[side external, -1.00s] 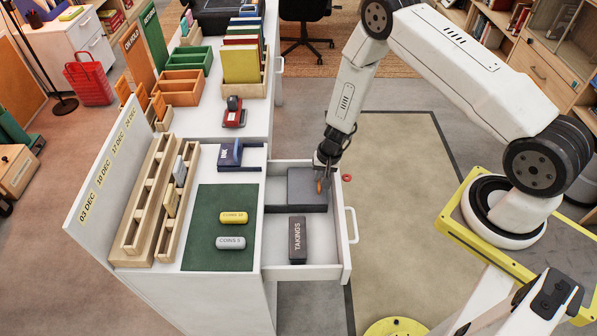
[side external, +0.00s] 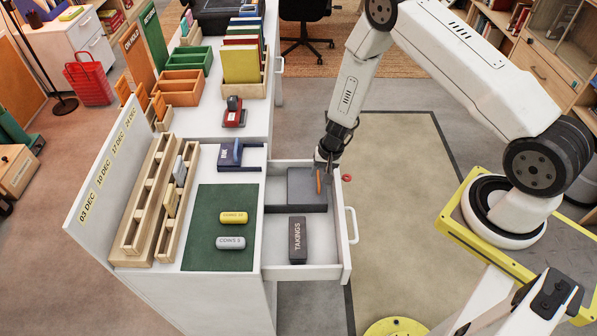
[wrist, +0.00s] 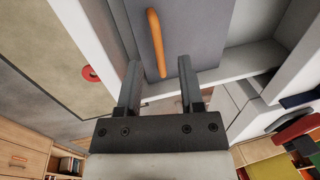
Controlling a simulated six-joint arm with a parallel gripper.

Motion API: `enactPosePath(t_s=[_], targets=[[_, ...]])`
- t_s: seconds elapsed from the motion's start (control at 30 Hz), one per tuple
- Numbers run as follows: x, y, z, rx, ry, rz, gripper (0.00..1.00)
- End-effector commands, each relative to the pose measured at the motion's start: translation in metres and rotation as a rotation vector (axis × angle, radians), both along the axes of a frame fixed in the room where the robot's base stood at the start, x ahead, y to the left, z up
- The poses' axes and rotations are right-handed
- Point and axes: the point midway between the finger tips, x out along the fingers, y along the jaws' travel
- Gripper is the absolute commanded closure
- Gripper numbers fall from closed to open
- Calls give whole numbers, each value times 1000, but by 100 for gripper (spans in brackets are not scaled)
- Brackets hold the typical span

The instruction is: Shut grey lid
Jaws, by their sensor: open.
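The grey lid (side external: 303,188) lies over the far part of the open drawer. It has an orange bar handle (side external: 318,181) near its right edge. In the wrist view the grey lid (wrist: 197,28) fills the upper middle, with the orange handle (wrist: 156,45) on it. My gripper (side external: 326,173) is at the handle end of the lid, with its fingers pointing down. In the wrist view my gripper (wrist: 159,64) is open, and the handle appears between its fingers. I cannot tell whether the fingers touch the lid.
The drawer front with its white handle (side external: 352,224) is pulled out to the right. A dark TAKINGS box (side external: 297,240) stands in the near part of the drawer. A green mat (side external: 205,205) with two coin rolls lies on the desk. A red ring (side external: 347,177) shows beyond the drawer.

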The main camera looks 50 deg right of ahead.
Motion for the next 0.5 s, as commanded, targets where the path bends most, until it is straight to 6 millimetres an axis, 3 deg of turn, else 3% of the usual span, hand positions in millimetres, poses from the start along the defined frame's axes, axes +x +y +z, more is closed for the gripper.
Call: enactPosePath(t_s=[0.5], targets=[[-7, -7, 52, 0, -1, 0, 52]])
